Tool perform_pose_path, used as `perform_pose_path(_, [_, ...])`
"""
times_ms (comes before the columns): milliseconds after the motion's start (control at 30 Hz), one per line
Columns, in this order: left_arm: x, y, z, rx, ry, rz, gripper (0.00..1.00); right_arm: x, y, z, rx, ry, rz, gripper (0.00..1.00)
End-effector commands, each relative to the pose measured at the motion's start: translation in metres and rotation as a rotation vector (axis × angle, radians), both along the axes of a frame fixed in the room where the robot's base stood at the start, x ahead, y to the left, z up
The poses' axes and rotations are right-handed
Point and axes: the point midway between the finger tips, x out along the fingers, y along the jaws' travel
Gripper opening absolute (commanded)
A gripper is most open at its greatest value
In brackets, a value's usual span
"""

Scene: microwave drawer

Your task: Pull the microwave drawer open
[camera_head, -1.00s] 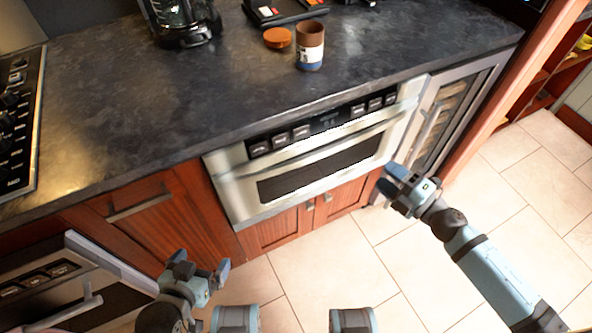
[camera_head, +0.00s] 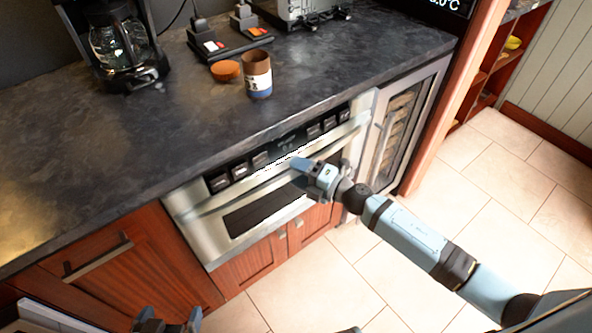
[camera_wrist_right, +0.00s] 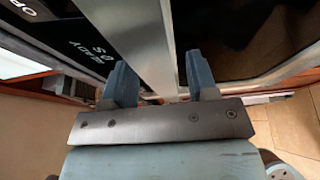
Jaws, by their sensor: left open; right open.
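The microwave drawer (camera_head: 215,232) is a stainless front with a dark window, set under the counter. It looks closed. Its long silver handle bar (camera_head: 255,190) runs along the upper front, below the black button panel (camera_head: 272,153). My right gripper (camera_head: 304,177) is at the right half of the drawer front, close to the bar, and hides part of it. In the right wrist view the two fingers (camera_wrist_right: 160,72) are apart, with a silver bar (camera_wrist_right: 138,38) passing beyond or between them; contact cannot be told. My left gripper (camera_head: 168,322) is open at the bottom edge, partly cut off, away from the drawer.
The dark counter (camera_head: 130,130) juts above the drawer. A coffee maker (camera_head: 122,45), a cup (camera_head: 257,75) and an orange lid (camera_head: 225,70) stand on it. A glass-door cooler (camera_head: 405,125) is to the right. The tiled floor (camera_head: 400,280) in front is clear.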

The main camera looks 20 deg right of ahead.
Motion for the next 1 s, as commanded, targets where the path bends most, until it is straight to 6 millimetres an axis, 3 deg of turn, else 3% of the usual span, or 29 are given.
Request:
perform_pose_path(367, [0.0009,0.0001,0.0043,-0.003,-0.007,0.001,1.00,0.0058,0.0057,0.0001,0.000,0.000,0.001,0.53])
perform_pose_path(400, [0.0010,0.0001,0.0048,-0.003,-0.008,0.001,1.00,0.0058,0.0057,0.0001,0.000,0.000,0.001,0.51])
perform_pose_path(633, [0.0010,0.0002,0.0049,-0.003,-0.008,0.001,1.00,0.0057,0.0055,0.0001,0.000,0.000,0.001,0.00])
perform_pose_path(1000, [0.0003,0.0006,0.0034,0.001,-0.001,0.000,1.00,-0.0003,0.0033,0.0000,-0.001,0.002,0.001,0.00])
